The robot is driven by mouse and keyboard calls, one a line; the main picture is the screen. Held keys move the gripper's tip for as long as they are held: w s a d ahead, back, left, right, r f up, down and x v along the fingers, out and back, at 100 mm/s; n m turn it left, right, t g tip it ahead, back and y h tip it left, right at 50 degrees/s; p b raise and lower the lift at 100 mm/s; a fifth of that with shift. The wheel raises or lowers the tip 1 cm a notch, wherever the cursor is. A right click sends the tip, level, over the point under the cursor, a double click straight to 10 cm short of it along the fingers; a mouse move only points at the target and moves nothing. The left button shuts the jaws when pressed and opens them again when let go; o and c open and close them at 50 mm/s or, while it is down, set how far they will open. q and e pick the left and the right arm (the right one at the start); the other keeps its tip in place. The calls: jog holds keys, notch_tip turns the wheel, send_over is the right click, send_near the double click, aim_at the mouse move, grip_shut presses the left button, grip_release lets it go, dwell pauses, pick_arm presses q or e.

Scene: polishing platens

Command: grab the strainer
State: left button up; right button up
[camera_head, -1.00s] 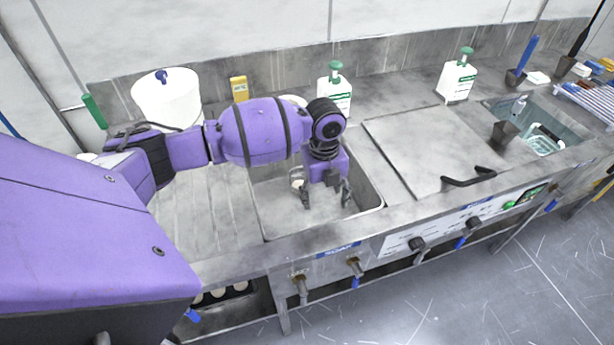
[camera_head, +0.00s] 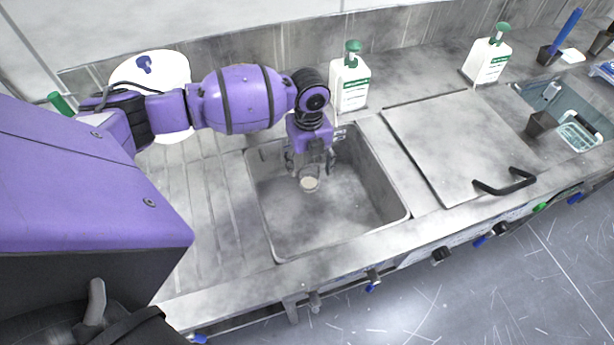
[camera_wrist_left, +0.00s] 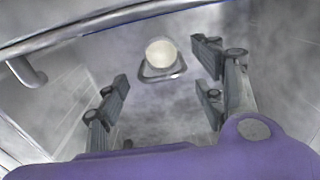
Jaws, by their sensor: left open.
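A small round pale thing with a metal rim, which looks like the strainer (camera_head: 309,184), is inside the sink basin (camera_head: 345,215), toward its back left. My left gripper (camera_head: 310,165) is open and empty, pointing down into the basin just behind and above it. In the left wrist view, the strainer (camera_wrist_left: 161,55) shows as a cream disc in a metal rim. It lies beyond the spread fingers of the left gripper (camera_wrist_left: 165,84), roughly centred between them and not touching them. My right gripper is not in view.
A flat metal lid (camera_head: 450,135) with a black handle lies right of the basin.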

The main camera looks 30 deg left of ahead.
aim_at(307, 181)
pick_arm(q)
notch_tip(307, 181, down, 2)
jog(key=shift+s+d, duration=0.1)
jog(key=shift+s, duration=0.05)
jog(key=f, duration=0.4)
jog(key=shift+a+f, duration=0.2)
jog(key=shift+f, duration=0.05)
jog(key=c, duration=1.3)
jog(key=shift+r, duration=0.15)
